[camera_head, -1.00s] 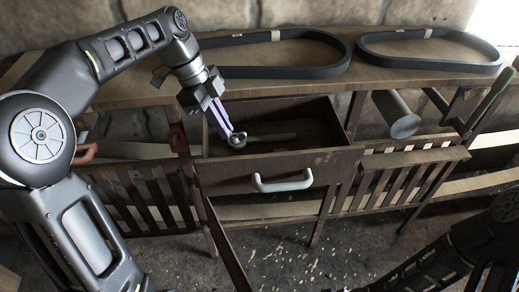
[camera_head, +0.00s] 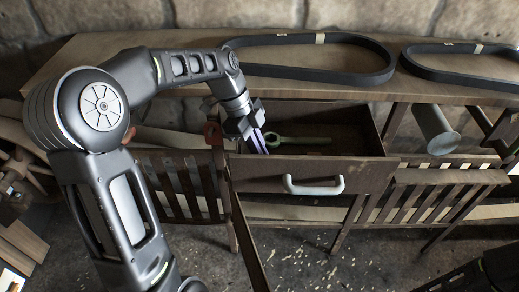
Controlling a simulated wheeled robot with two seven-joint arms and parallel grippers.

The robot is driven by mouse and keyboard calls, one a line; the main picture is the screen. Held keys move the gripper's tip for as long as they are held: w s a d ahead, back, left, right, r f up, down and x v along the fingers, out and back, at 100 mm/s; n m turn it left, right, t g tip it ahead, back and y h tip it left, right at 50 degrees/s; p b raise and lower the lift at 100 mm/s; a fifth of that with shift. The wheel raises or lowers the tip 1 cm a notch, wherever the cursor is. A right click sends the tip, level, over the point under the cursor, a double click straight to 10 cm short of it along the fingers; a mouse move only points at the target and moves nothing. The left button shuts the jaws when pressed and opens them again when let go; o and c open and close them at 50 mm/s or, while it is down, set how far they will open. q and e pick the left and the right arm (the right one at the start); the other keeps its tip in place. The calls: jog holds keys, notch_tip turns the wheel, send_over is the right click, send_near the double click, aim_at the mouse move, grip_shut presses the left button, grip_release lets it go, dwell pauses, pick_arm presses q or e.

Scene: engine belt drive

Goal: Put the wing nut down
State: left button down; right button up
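My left gripper (camera_head: 259,143) points down at the left front part of the open drawer (camera_head: 315,172). Its purple fingertips are close together near the drawer's front wall. What lies between or under them is hidden, and I cannot make out the wing nut. A green-handled tool (camera_head: 305,141) lies in the drawer, just right of the fingers. My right gripper is not in view; only a dark part of my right arm shows at the bottom right.
The drawer has a white handle (camera_head: 313,186). Two black belts (camera_head: 310,75) (camera_head: 462,77) lie on the bench top (camera_head: 150,60). A grey cylinder (camera_head: 437,131) is under the bench at right. Slatted racks (camera_head: 425,195) flank the drawer.

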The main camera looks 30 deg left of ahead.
pick_arm(q)
jog(key=shift+f, duration=0.2)
jog(key=c, duration=1.6)
grip_release()
jog(key=shift+o, duration=0.2)
jog(key=shift+r, duration=0.25)
jog(key=shift+a+r, duration=0.15)
jog(key=shift+r, duration=0.05)
jog(key=p+v, duration=0.3)
jog(key=v, duration=0.8)
jog(key=shift+r, duration=0.25)
